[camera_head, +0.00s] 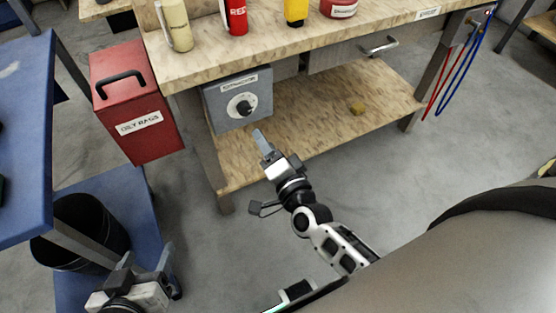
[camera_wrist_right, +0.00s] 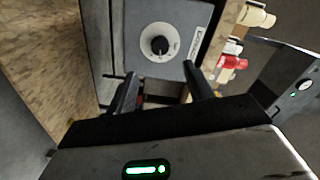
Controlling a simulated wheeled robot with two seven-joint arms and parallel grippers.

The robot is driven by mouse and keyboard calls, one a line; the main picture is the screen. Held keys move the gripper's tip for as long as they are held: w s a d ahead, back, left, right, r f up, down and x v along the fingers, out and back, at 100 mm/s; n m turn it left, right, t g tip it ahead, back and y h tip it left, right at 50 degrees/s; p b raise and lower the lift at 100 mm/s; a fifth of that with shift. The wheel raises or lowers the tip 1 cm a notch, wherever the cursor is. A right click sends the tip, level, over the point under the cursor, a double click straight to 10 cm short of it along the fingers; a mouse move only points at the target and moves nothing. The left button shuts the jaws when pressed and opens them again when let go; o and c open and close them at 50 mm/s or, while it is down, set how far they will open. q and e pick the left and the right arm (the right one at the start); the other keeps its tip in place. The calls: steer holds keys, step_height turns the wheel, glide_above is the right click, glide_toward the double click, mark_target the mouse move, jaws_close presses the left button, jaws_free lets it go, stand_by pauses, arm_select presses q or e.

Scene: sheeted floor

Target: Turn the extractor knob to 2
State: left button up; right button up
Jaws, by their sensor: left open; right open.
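The extractor box (camera_head: 237,98) is a grey panel under the wooden workbench, with a label along its top edge. Its black knob (camera_head: 244,107) sits on a round white dial. In the right wrist view the knob (camera_wrist_right: 159,45) and its dial lie ahead, beyond the fingertips; the dial's numbers are too small to read. My right gripper (camera_head: 262,140) is just in front of and below the box, apart from the knob. Its two fingers (camera_wrist_right: 163,88) stand open with nothing between them. My left gripper (camera_head: 146,267) is at the lower left, far from the box, and is open.
A red oily rags bin (camera_head: 150,140) stands left of the box. The workbench (camera_head: 300,42) carries several bottles and cans above it. A blue table (camera_head: 25,130) and a black bucket (camera_head: 85,228) are at left.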

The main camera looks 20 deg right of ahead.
arm_select(q)
steer(key=shift+f, duration=0.1)
arm_select(e)
steer(key=s, duration=0.5)
steer(key=shift+s+d, duration=0.1)
steer(key=shift+s, duration=0.25)
arm_select(q)
steer(key=shift+w, duration=0.1)
steer(key=r+p, duration=0.1)
steer(key=p, duration=0.1)
steer(key=r+p, duration=0.1)
steer(key=p, duration=0.1)
steer(key=shift+a+p, duration=0.25)
steer(key=shift+p, duration=0.05)
arm_select(e)
steer(key=s+a+r+n+g+y, duration=0.1)
steer(key=s+n+g, duration=0.6)
steer(key=n, duration=0.8)
steer(key=shift+s+a+r+y, duration=0.35)
steer(key=shift+s+a+y, duration=0.15)
steer(key=shift+a+y, duration=0.4)
arm_select(q)
steer(key=shift+c, duration=0.3)
arm_select(e)
steer(key=shift+d+f, duration=0.1)
steer(key=shift+d, duration=0.1)
steer(key=shift+c, duration=0.3)
